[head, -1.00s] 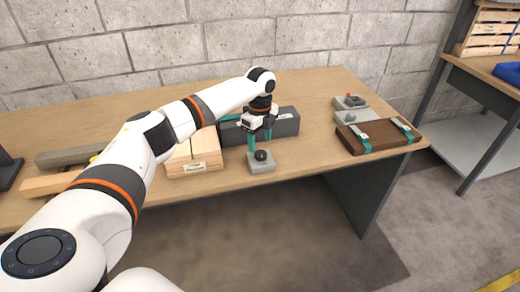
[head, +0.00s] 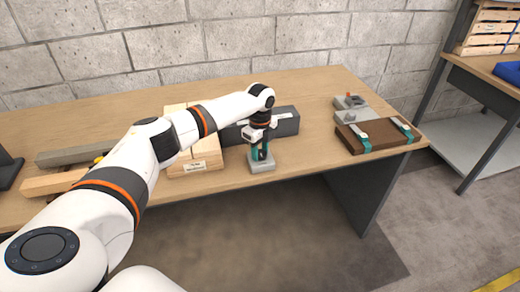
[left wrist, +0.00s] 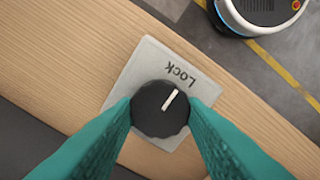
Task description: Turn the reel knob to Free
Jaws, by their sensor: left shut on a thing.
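The reel knob (left wrist: 157,118) is a round black dial with a white pointer line, on a light grey square base (left wrist: 139,65). In the left wrist view the pointer aims at the word "Lock", which appears upside down on the base. No "Free" mark shows; part of the base is hidden by the knob and fingers. In the head view the base (head: 262,168) sits near the table's front edge. My left gripper (head: 262,155) points down over it, its teal fingers shut on the knob from both sides. My right gripper is not in view.
A dark grey box (head: 285,122) stands just behind the knob. Wooden blocks (head: 196,168) lie left of it. A brown case with teal straps (head: 378,136) and a grey device (head: 350,103) are at the right. The tabletop between is clear.

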